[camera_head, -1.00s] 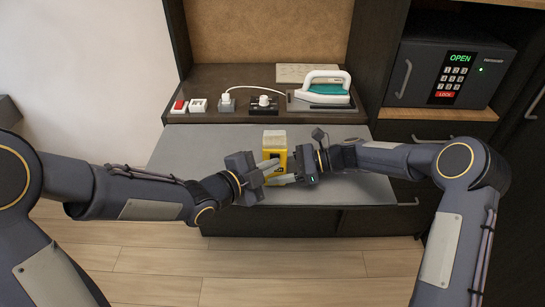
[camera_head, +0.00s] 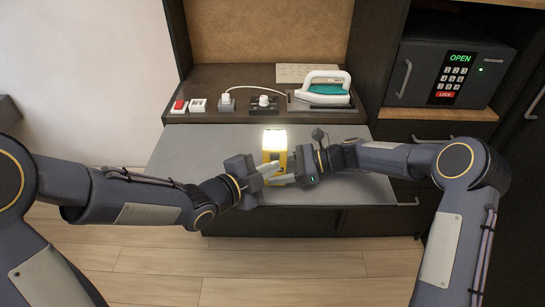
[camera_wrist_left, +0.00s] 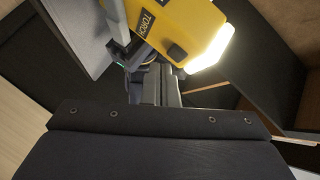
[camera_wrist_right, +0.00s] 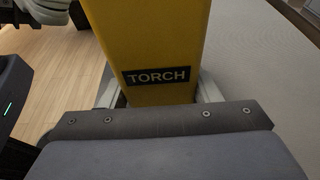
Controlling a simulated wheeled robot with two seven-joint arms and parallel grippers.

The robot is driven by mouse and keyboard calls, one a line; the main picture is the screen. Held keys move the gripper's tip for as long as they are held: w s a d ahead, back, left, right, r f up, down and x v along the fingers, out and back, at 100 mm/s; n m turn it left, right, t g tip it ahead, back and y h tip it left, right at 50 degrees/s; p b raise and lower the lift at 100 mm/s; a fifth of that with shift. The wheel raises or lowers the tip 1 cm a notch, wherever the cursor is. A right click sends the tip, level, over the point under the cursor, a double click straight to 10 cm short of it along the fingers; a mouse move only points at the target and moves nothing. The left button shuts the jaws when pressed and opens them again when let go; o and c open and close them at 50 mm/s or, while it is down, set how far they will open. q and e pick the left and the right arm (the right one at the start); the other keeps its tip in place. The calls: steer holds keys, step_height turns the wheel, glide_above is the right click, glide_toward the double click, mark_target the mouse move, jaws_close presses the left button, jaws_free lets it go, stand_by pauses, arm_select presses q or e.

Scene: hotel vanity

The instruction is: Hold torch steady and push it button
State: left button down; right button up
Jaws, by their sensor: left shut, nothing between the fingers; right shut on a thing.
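The yellow torch (camera_head: 274,153) is upright above the grey pull-out board, its top lamp glowing white. In the left wrist view the torch (camera_wrist_left: 178,16) shows a TORCH label, a dark button (camera_wrist_left: 177,51) and the bright lamp (camera_wrist_left: 213,50). My right gripper (camera_head: 284,179) is shut on the torch from the right; in the right wrist view its fingers flank the yellow body (camera_wrist_right: 148,35). My left gripper (camera_head: 271,170) is shut and empty, its fingertips close at the torch's front left. I cannot tell whether they touch the button.
The grey board (camera_head: 200,152) is clear around the torch. Behind it, the shelf holds a red switch (camera_head: 180,106), a white switch (camera_head: 198,105), a plug, a dark knob unit (camera_head: 264,104) and an iron (camera_head: 324,88). A safe (camera_head: 449,70) stands at right.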

arm_select(q)
steer(key=s, duration=0.6)
stand_by(0.4)
arm_select(e)
steer(key=o, duration=0.8)
steer(key=shift+o, duration=0.2)
